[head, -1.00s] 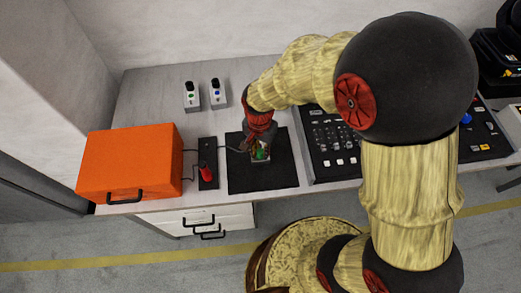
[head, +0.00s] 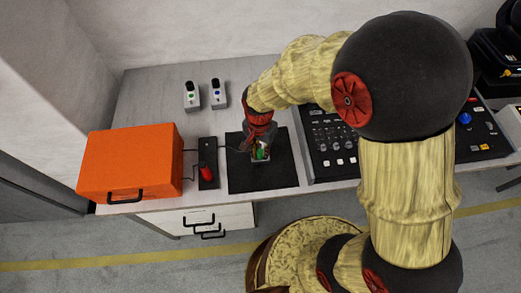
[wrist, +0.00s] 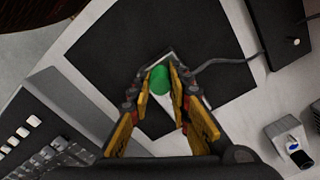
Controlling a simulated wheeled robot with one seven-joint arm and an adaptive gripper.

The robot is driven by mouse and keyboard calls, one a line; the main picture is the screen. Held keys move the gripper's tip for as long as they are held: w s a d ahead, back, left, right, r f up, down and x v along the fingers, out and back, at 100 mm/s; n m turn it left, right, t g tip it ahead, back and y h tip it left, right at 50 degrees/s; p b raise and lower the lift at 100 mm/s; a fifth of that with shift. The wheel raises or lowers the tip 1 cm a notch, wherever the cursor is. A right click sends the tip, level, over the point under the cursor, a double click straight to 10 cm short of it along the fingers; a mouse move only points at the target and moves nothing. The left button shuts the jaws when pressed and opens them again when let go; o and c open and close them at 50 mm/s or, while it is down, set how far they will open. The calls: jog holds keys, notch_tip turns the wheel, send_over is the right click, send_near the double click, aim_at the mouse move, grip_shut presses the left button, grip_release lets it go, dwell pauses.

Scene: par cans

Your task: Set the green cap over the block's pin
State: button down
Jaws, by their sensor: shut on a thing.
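The green cap (wrist: 160,79) is between the fingertips of my gripper (wrist: 162,87) in the wrist view, shut on its sides. In the head view the cap (head: 261,152) shows as a small green spot under my gripper (head: 260,147). The block (wrist: 169,57) shows as a pale edge behind the cap and fingers, on the black mat (wrist: 108,56). The cap and gripper are over the block. The pin is hidden, and I cannot tell whether the cap touches it.
An orange case (head: 130,160) and a black strip with a red switch (head: 207,173) stand left of the mat. Two small pale devices (head: 192,97) (head: 218,95) stand behind. A dark control panel (head: 335,135) is close on the right. A cable runs to the mat's left edge.

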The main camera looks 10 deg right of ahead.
jog(key=shift+f, duration=0.2)
jog(key=c, duration=1.6)
grip_release()
jog(key=shift+o, duration=0.2)
notch_tip(320, 180, up, 12)
jog(key=shift+n, duration=0.3)
